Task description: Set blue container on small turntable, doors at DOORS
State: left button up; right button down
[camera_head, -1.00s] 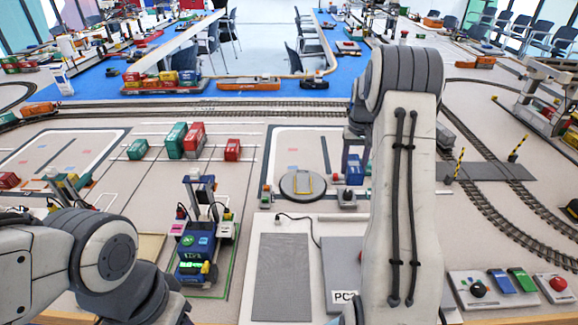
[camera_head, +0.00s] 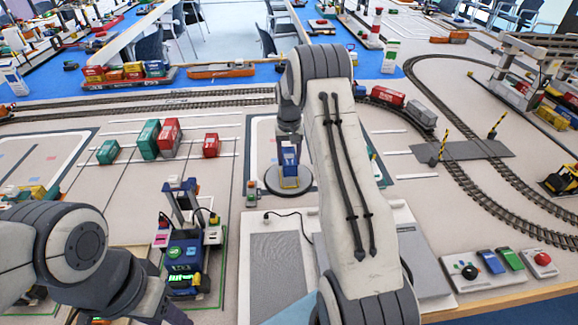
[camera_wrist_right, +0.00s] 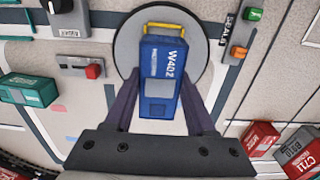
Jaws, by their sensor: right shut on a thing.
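The blue container (camera_head: 290,160), marked W402, is in my right gripper (camera_head: 289,149) over the small round grey turntable (camera_head: 270,187). In the right wrist view the container (camera_wrist_right: 160,80) sits between the two fingers of my right gripper (camera_wrist_right: 162,98), which are shut on it. The turntable (camera_wrist_right: 197,42) lies under the container, and a yellow frame (camera_wrist_right: 168,27) on it shows beyond the container's far end. I cannot tell whether the container touches the turntable. No DOORS label can be read.
Green and red containers (camera_head: 149,139) stand left of the turntable. A small crane (camera_head: 182,240) stands in front to the left. A grey-panelled board (camera_head: 277,272) lies in front. In the right wrist view a red-buttoned box (camera_wrist_right: 92,71) and a SEAL post (camera_wrist_right: 239,52) flank the turntable.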

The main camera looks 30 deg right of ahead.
notch_tip(320, 180, down, 4)
jog(key=shift+a+r+p, duration=0.1)
jog(key=shift+r+p, duration=0.05)
jog(key=shift+p, duration=0.2)
jog(key=shift+f, duration=0.2)
jog(key=shift+f, duration=0.1)
jog(key=shift+c, duration=1.1)
grip_release()
